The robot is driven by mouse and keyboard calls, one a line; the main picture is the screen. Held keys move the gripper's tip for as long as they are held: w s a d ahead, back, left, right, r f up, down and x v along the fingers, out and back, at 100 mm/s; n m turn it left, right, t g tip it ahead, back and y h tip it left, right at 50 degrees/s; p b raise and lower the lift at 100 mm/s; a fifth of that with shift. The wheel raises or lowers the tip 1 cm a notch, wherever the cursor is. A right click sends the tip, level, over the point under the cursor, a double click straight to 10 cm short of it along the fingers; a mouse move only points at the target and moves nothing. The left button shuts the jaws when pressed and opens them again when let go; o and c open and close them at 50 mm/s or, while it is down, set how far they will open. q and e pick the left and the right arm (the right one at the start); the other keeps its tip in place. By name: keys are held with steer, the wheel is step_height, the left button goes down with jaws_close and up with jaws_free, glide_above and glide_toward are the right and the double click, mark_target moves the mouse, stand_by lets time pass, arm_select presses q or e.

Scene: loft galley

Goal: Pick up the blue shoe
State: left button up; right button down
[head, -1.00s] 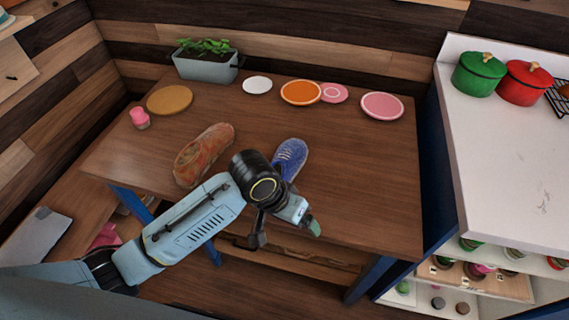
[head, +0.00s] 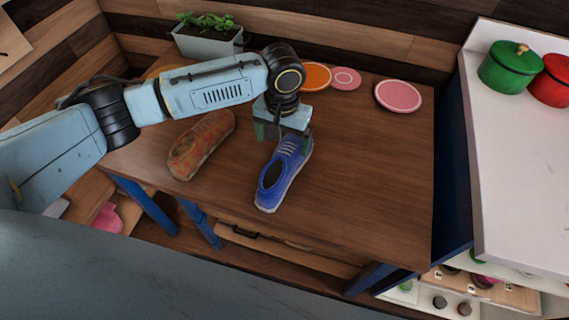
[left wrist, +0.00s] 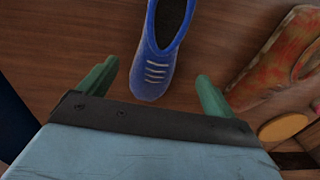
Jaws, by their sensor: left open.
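The blue shoe (head: 285,172) lies on the wooden table, its heel toward the front edge and its laced toe toward the back. My left gripper (head: 283,133) is over the toe end of the shoe, with its fingers apart. In the left wrist view the blue shoe (left wrist: 164,50) shows from above, its toe pointing toward the gripper (left wrist: 155,90). The two green fingers stand open, one on each side of the toe's line, and nothing is held. I cannot tell the exact height above the shoe. My right gripper is not in view.
An orange-brown shoe (head: 201,143) lies left of the blue one. Plates, orange (head: 316,76) and pink (head: 398,96), lie at the back, with a planter (head: 208,42) behind. The table (head: 365,180) is clear to the right. A white counter (head: 520,160) holds green and red pots.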

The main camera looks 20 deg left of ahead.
mark_target(284, 155)
arm_select(q)
step_height(284, 155, down, 4)
steer(key=shift+r, duration=0.2)
steer(key=shift+d+f+b, duration=0.15)
steer(key=shift+f+b, duration=0.75)
steer(key=shift+f, duration=1.8)
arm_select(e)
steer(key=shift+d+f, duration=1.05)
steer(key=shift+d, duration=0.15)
arm_select(q)
steer(key=shift+c, duration=0.4)
steer(key=shift+r, duration=0.1)
steer(key=c, duration=1.1)
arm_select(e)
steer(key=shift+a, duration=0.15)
